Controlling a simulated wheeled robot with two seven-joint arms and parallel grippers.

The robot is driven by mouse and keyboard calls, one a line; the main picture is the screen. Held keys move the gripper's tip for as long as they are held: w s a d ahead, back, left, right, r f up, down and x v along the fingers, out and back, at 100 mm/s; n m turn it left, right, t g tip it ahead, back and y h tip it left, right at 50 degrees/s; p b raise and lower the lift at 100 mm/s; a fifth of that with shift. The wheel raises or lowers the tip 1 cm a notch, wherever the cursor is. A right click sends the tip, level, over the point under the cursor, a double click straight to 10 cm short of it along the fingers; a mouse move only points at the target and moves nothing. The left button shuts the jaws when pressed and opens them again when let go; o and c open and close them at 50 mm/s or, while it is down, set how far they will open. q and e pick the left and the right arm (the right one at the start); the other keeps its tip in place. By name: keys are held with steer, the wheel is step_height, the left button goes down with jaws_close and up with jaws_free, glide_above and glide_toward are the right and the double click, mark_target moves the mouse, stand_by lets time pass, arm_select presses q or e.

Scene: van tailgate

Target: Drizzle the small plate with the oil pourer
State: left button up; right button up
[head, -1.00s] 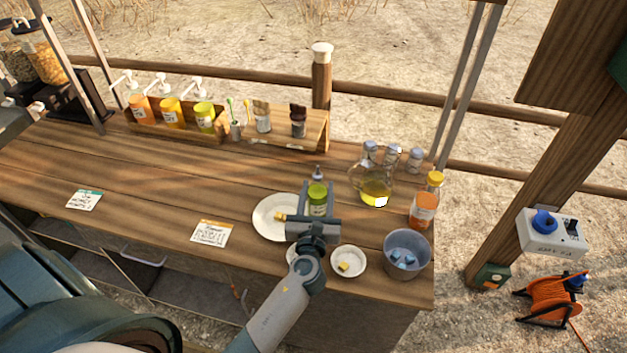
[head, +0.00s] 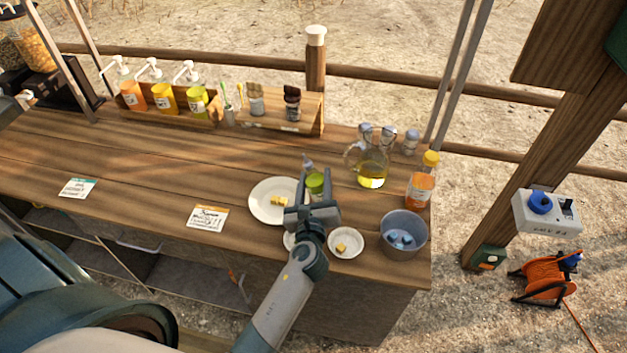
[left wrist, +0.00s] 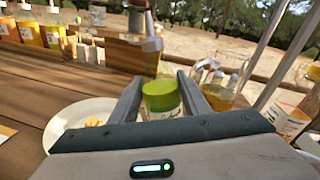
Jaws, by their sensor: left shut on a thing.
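My left gripper (head: 314,194) is shut on a green bottle with a grey spout (head: 315,182), which looks like the oil pourer. In the left wrist view the pourer (left wrist: 161,97) stands between both fingers, its lower part hidden by the gripper body. The gripper is just right of a larger white plate (head: 262,211) with yellow pieces on it. A small white plate (head: 346,251) with a yellow cube lies to the right of my wrist. Another small white dish (head: 289,241) is mostly hidden behind my wrist. My right gripper is not in view.
A glass jug of yellow oil (head: 371,172), an orange bottle (head: 420,190) and a grey bucket (head: 404,247) stand to the right. A wooden rack (head: 275,125) and several pump bottles stand at the back. The counter's left part is mostly clear, with two cards.

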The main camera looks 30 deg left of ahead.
mark_target(311, 194)
arm_select(q)
steer(key=n, duration=0.2)
steer(key=n+b, duration=0.1)
steer(key=n, duration=0.1)
steer(key=shift+d+f+h, duration=0.25)
steer(key=shift+d+h, duration=0.1)
steer(key=shift+h, duration=0.05)
steer(key=shift+d+f+n+h+b, duration=0.15)
steer(key=shift+n+b, duration=0.1)
steer(key=shift+n, duration=0.35)
steer(key=shift+a+f+n+h+b, duration=0.1)
steer(key=shift+f+n+h+b, duration=0.1)
steer(key=shift+n, duration=0.4)
steer(key=f+n+b, duration=0.1)
steer(key=a+f+n+h+b, duration=0.1)
steer(key=n+b, duration=0.1)
steer(key=shift+s+a+f+n, duration=0.1)
steer(key=shift+f+n, duration=0.15)
steer(key=shift+n, duration=0.05)
steer(key=shift+r+n+p, duration=0.35)
steer(key=shift+n+p, duration=0.05)
steer(key=shift+p, duration=0.2)
steer(key=n+p, duration=0.1)
steer(key=n, duration=0.1)
steer(key=shift+f+n+h, duration=0.1)
steer(key=shift+n+h, duration=0.2)
steer(key=shift+h, duration=0.05)
steer(key=shift+f+n+h+p, duration=0.15)
steer(key=shift+n+h+p, duration=0.15)
steer(key=shift+n, duration=0.4)
